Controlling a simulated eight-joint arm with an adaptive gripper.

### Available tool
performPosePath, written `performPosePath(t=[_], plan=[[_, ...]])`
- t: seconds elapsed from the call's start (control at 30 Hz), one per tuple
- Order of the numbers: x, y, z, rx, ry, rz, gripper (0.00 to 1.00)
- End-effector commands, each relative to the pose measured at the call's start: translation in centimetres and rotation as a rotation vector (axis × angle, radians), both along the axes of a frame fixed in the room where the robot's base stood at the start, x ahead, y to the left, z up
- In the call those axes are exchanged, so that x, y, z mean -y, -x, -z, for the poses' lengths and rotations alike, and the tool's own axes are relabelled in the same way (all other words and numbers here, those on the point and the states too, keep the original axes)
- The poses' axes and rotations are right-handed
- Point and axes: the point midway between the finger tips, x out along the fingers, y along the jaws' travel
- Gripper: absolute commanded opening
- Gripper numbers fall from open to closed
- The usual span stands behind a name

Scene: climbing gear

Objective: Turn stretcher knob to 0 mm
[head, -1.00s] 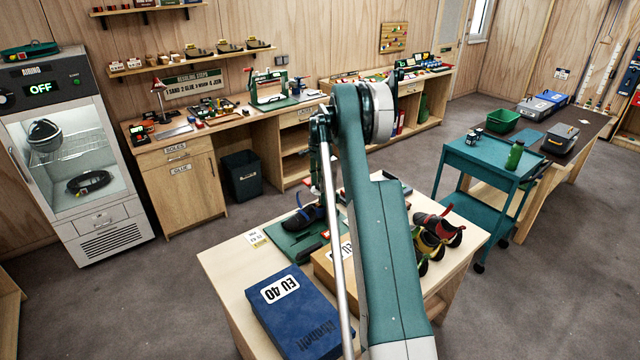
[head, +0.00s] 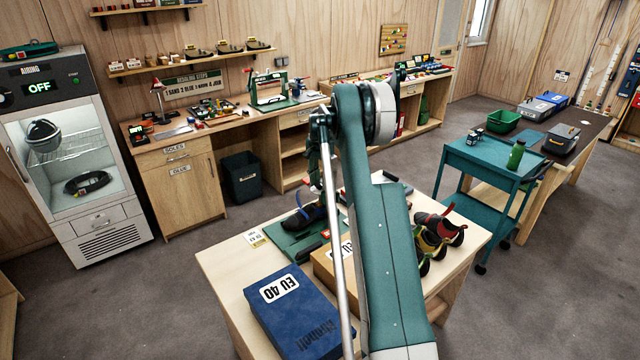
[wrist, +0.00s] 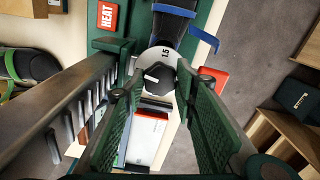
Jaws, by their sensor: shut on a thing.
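In the wrist view the stretcher knob (wrist: 157,76), dark with a white pointer mark, sits on a round pale dial (wrist: 163,55). The dial shows the number 1.5 near its top. My gripper (wrist: 153,84) has its green-padded fingers on either side of the knob and is shut on it. A dark shoe with a blue strap (wrist: 178,8) lies just beyond the dial. In the head view my arm hides the gripper and the knob; a dark shoe (head: 303,219) shows on the bench left of the arm.
A red HEAT button (wrist: 107,16) and another red block (wrist: 214,81) flank the dial. On the bench a blue EU 40 box (head: 300,315) and colourful shoes (head: 437,235) stand close to my arm. A teal trolley (head: 488,160) is to the right.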

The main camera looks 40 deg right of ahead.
Motion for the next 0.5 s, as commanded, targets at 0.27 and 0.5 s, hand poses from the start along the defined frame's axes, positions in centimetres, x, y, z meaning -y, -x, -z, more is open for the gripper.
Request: performPosePath(t=[0.27, 0.5], plan=[[-0.03, -0.01, 0.02, 0.0, 0.0, 0.001, 0.35], [-0.02, -0.01, 0.01, 0.0, 0.0, 0.002, 0.35]])
